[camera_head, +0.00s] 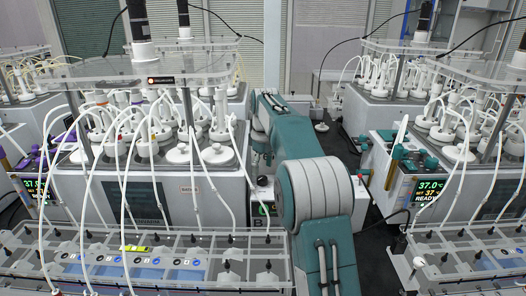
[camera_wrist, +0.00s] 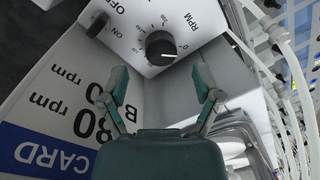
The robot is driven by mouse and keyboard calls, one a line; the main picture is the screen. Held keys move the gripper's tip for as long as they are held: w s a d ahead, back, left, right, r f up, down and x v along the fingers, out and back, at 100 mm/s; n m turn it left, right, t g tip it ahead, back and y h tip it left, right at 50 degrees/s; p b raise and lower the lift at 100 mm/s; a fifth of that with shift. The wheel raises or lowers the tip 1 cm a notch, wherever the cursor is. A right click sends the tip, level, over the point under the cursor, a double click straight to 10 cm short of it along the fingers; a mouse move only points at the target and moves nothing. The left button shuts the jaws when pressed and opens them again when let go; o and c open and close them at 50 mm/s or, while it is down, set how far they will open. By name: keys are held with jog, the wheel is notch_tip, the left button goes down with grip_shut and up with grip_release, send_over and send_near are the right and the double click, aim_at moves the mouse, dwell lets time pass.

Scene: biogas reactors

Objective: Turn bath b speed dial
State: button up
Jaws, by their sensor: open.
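In the wrist view a round black speed dial (camera_wrist: 160,48) sits on a white panel marked RPM, with tick marks around it. My gripper (camera_wrist: 161,84) is open. Its two teal fingers are spread apart just short of the dial, one to each side of its line, and nothing is between them. In the head view a box marked B (camera_head: 262,224) shows low behind my arm. The dial and my fingertips cannot be made out there.
A black on/off switch (camera_wrist: 97,24) sits left of the dial. A card (camera_wrist: 62,100) with rpm figures lies at the left. White tubes (camera_wrist: 292,60) run at the right. In the head view, reactor baths (camera_head: 190,195) and (camera_head: 440,185) flank my arm, with clear-topped racks (camera_head: 150,258) in front.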

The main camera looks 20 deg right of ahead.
aim_at(263, 176)
notch_tip(263, 176, up, 8)
jog(key=shift+w+d, duration=0.15)
jog(key=shift+d, duration=0.05)
jog(key=shift+r, duration=0.15)
dwell(0.4)
